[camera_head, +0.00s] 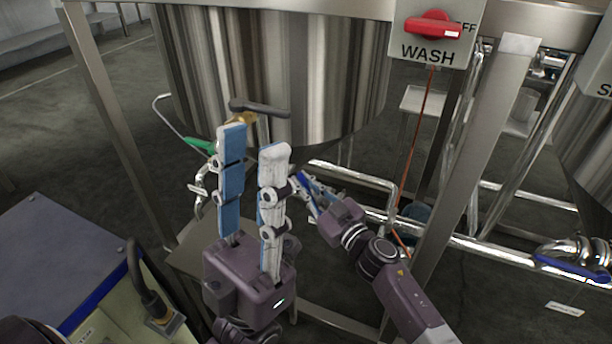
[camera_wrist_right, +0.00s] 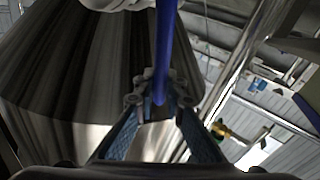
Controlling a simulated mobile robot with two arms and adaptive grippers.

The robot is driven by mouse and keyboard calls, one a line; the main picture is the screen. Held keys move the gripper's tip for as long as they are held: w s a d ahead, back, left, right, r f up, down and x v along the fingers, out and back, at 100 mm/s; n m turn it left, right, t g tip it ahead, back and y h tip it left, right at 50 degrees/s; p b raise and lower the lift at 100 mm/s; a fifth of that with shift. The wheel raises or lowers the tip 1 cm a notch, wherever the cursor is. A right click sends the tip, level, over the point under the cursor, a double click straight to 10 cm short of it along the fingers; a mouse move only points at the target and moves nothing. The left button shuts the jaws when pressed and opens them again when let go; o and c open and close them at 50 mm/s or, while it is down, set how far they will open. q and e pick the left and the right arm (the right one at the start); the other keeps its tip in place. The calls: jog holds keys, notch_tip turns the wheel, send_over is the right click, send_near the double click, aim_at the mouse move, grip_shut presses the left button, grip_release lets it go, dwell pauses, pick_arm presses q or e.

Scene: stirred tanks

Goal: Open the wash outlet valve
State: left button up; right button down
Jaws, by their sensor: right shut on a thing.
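The wash tank (camera_head: 290,70) is a large steel vessel behind a grey sign marked WASH (camera_head: 428,52). My right gripper (camera_head: 300,186) is under the tank, partly hidden behind my left gripper in the head view. In the right wrist view, my right gripper (camera_wrist_right: 158,103) is shut on a long blue handle (camera_wrist_right: 164,45) that runs upward from between its fingertips. Where the handle joins the valve is hidden. My left gripper (camera_head: 253,138) is open and empty, with its fingers pointing up in front of the tank.
A red switch (camera_head: 433,25) sits on the sign. A dark lever (camera_head: 259,108) and a green handle (camera_head: 199,145) are near my left gripper. Steel frame legs (camera_head: 478,150) and pipes (camera_head: 492,250) stand to the right. A second blue handle (camera_head: 572,268) is at far right.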

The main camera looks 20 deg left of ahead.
jog(key=shift+a+h+p, duration=0.35)
jog(key=shift+h+p, duration=0.05)
jog(key=shift+p, duration=0.75)
pick_arm(q)
jog(key=w+d+f+g+y+p, duration=0.1)
jog(key=w+f+g, duration=0.4)
jog(key=w, duration=0.3)
jog(key=w+d+f+g+y+p, duration=0.1)
jog(key=w+d+f+g, duration=0.1)
jog(key=w+f+g, duration=0.45)
notch_tip(320, 180, down, 17)
jog(key=a+g+y+p, duration=0.2)
jog(key=g+y+p, duration=0.1)
jog(key=g, duration=0.4)
jog(key=shift+w+a+g+y, duration=0.3)
jog(key=shift+g+y, duration=0.05)
jog(key=shift+y, duration=0.05)
pick_arm(e)
jog(key=shift+a+f+n+g+h, duration=0.6)
jog(key=shift+a+n, duration=0.1)
jog(key=shift+a, duration=0.05)
jog(key=c, duration=2)
grip_release()
jog(key=shift+o, duration=0.2)
jog(key=shift+d, duration=0.1)
